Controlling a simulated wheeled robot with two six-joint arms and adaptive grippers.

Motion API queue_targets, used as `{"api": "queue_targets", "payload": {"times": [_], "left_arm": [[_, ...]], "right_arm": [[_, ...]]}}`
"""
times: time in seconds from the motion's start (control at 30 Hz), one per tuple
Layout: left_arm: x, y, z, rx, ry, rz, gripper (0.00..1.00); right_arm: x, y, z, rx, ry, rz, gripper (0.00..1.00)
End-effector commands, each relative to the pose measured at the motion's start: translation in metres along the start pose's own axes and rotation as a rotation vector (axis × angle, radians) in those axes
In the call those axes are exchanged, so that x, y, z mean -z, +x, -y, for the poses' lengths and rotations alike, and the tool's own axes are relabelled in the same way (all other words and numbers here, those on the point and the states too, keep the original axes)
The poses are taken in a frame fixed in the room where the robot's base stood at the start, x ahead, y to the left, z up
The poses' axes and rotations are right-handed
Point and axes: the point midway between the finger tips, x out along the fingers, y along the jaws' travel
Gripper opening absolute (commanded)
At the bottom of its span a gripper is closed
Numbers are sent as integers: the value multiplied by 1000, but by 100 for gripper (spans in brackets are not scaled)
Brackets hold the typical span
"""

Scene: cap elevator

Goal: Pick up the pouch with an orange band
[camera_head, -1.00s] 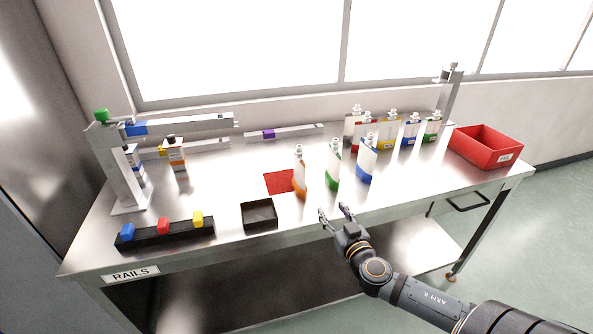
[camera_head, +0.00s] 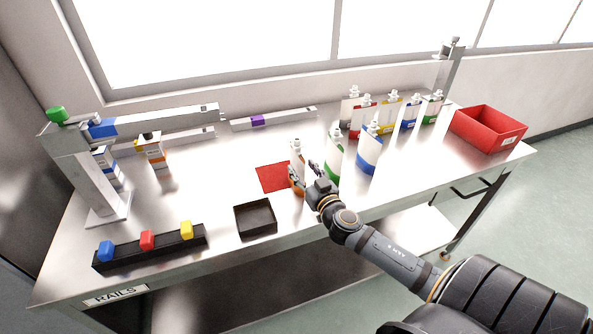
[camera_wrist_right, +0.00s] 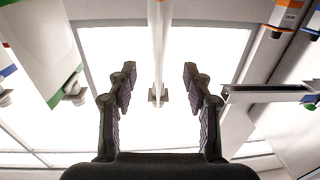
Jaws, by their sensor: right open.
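The pouch with an orange band (camera_head: 297,151) stands upright near the front middle of the table, its lower part partly hidden by my right gripper (camera_head: 302,173). That gripper is open, with its fingers at the pouch's lower half. In the right wrist view, which looks upside down, a thin pale pouch (camera_wrist_right: 158,40) shows edge-on between the two spread fingers (camera_wrist_right: 158,85), with a gap on each side. My left gripper is not in view.
A green-banded pouch (camera_head: 334,158) and a blue-banded pouch (camera_head: 369,152) stand just right. Several other pouches stand behind them. A red mat (camera_head: 270,178), a black tray (camera_head: 256,217) and a rail block (camera_head: 150,247) lie left. A red bin (camera_head: 490,130) is at the right.

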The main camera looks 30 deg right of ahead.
Motion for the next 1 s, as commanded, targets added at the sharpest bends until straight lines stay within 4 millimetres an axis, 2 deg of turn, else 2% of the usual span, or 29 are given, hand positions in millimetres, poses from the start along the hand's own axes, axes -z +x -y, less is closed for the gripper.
{"api": "queue_targets", "payload": {"times": [0.03, 0.1, 0.17, 0.3, 0.4, 0.63, 0.9, 1.0], "left_arm": [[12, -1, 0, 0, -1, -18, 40], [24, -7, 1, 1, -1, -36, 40], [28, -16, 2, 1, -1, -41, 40], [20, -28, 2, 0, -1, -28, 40], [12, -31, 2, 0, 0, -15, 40], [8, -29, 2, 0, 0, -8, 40], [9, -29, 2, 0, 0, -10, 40], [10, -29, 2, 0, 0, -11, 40]], "right_arm": [[0, 1, 0, 0, 0, 0, 51], [3, 8, -1, -2, 3, -1, 51], [6, 19, -1, -3, 7, -2, 51], [4, 42, -2, -3, 3, -1, 51], [2, 50, -1, -1, 3, 0, 51], [-1, 52, -1, 1, 0, 0, 51], [-1, 52, -1, 1, 0, 0, 14], [-1, 52, -1, 0, 0, 1, 4]]}}
